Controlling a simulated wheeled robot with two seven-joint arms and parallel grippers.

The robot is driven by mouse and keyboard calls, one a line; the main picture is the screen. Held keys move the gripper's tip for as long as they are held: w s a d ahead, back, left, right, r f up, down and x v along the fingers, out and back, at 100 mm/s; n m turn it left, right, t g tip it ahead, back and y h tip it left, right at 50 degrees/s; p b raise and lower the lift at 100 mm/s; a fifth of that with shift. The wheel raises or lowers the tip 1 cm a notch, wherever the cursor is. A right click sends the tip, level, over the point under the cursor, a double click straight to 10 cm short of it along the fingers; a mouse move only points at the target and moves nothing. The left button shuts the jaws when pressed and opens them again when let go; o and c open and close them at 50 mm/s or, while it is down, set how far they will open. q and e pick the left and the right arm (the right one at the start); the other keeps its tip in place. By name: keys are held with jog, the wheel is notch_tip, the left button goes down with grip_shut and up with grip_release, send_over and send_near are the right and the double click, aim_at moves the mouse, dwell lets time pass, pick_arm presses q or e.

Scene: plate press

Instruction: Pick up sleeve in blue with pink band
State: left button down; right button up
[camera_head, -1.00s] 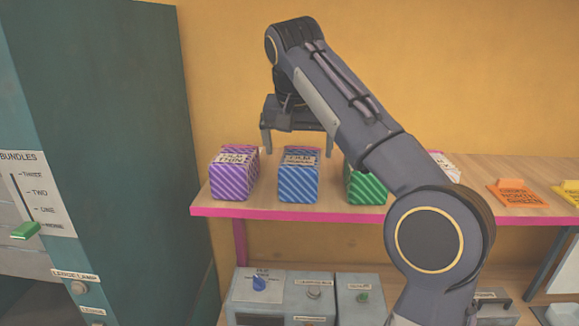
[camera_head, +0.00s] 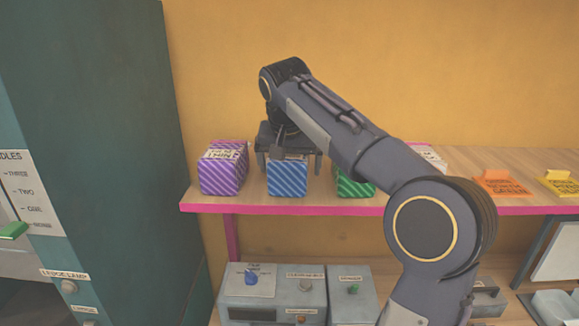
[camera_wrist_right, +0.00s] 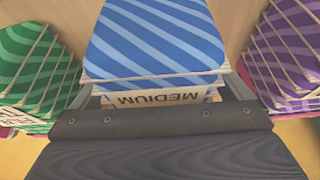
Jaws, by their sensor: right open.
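The blue striped sleeve (camera_head: 287,179) stands on the shelf between a purple and a green one. In the right wrist view the blue sleeve (camera_wrist_right: 155,42) fills the top middle, with pale ties and a label reading MEDIUM. I cannot make out a pink band on it now. My right gripper (camera_head: 290,170) is open and lowered over the blue sleeve, one finger on each side. In the wrist view the gripper (camera_wrist_right: 160,88) has its fingers flanking the label end, with no clear grip. My left gripper is out of view.
A purple striped sleeve (camera_head: 223,172) stands close left and a green striped one (camera_head: 354,186) close right, partly behind my arm. Orange (camera_head: 502,184) and yellow (camera_head: 562,184) cards lie farther right on the pink-edged shelf (camera_head: 300,209). Grey control boxes (camera_head: 300,290) sit below.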

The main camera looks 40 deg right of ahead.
jog(key=shift+f, duration=0.2)
dwell(0.3)
jog(key=shift+c, duration=0.2)
jog(key=c, duration=1.2)
jog(key=shift+r, duration=0.1)
